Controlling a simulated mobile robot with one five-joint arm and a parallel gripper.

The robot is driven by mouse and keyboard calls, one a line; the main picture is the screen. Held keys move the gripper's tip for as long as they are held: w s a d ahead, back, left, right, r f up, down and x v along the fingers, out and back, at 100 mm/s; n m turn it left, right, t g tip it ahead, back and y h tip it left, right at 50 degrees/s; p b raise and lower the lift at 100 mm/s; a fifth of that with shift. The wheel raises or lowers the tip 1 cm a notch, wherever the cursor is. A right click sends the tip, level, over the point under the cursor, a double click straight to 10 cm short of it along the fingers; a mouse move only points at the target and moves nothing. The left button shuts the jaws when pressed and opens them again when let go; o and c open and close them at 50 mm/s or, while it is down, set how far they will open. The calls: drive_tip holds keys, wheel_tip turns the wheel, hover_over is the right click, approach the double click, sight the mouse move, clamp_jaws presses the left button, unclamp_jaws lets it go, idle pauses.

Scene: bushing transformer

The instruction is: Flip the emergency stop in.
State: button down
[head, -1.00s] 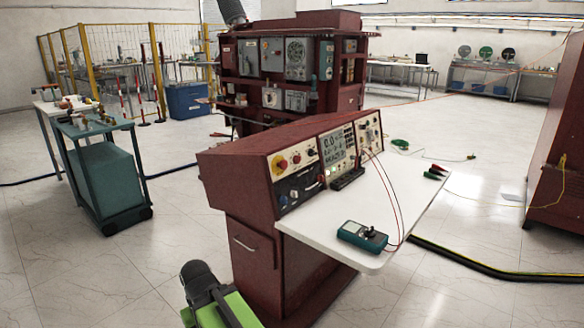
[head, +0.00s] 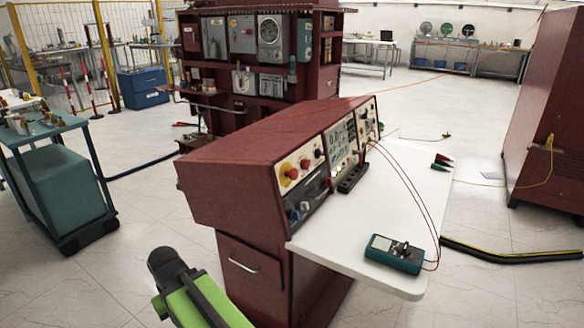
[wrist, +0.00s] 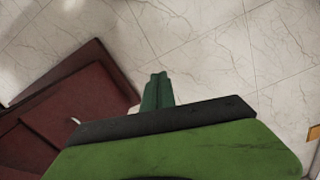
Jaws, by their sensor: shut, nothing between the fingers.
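The emergency stop (head: 290,173) is a red mushroom button on a yellow disc. It sits at the left end of the cream panel (head: 299,166) on the dark red console. My green and black arm shows at the bottom of the head view, in front of and left of the console. In the wrist view my gripper (wrist: 157,80) is shut and empty, with its dark green fingers together over the tiled floor. The console (wrist: 75,105) lies to its left there. The gripper is apart from the emergency stop, which does not show in the wrist view.
A white tabletop (head: 390,220) juts from the console, bearing a teal multimeter (head: 394,254) with red leads. Another red knob (head: 305,163) is beside the emergency stop. A teal cart (head: 55,185) stands at left. A dark red cabinet (head: 545,110) is at right.

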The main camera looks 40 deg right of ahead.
drive_tip(key=shift+w+a+r, duration=0.1)
drive_tip(key=shift+w+a, duration=0.1)
drive_tip(key=shift+w, duration=0.1)
drive_tip(key=shift+w, duration=0.1)
drive_tip(key=d+r+m+t+y+p, duration=0.25)
drive_tip(key=d+r, duration=0.35)
drive_tip(key=d, duration=0.3)
drive_tip(key=s+d+r+m+t+y+p, duration=0.1)
drive_tip(key=d+r+m+t+y+p, duration=0.1)
drive_tip(key=d+r+m+p, duration=0.5)
drive_tip(key=d+r+n+t+y+p, duration=0.15)
drive_tip(key=d+r, duration=0.25)
drive_tip(key=d, duration=0.7)
drive_tip(key=s+d+r+m+t+p, duration=0.1)
drive_tip(key=s+d+r+m+t, duration=0.1)
drive_tip(key=d, duration=0.5)
drive_tip(key=s+d+r+m+t+h+p, duration=0.1)
drive_tip(key=s+d+r+m+t, duration=0.1)
drive_tip(key=s+d+r+t, duration=0.2)
drive_tip(key=s+d+r+m+t+h+p, duration=0.1)
drive_tip(key=s+d+r+m+t+p, duration=0.1)
drive_tip(key=s+d+r, duration=0.6)
drive_tip(key=d+r+m, duration=0.1)
drive_tip(key=d+r, duration=0.1)
drive_tip(key=d, duration=0.1)
drive_tip(key=shift+s+d+r+t, duration=0.2)
drive_tip(key=shift+s+d+t, duration=0.1)
drive_tip(key=shift+t, duration=0.1)
drive_tip(key=shift+w, duration=0.15)
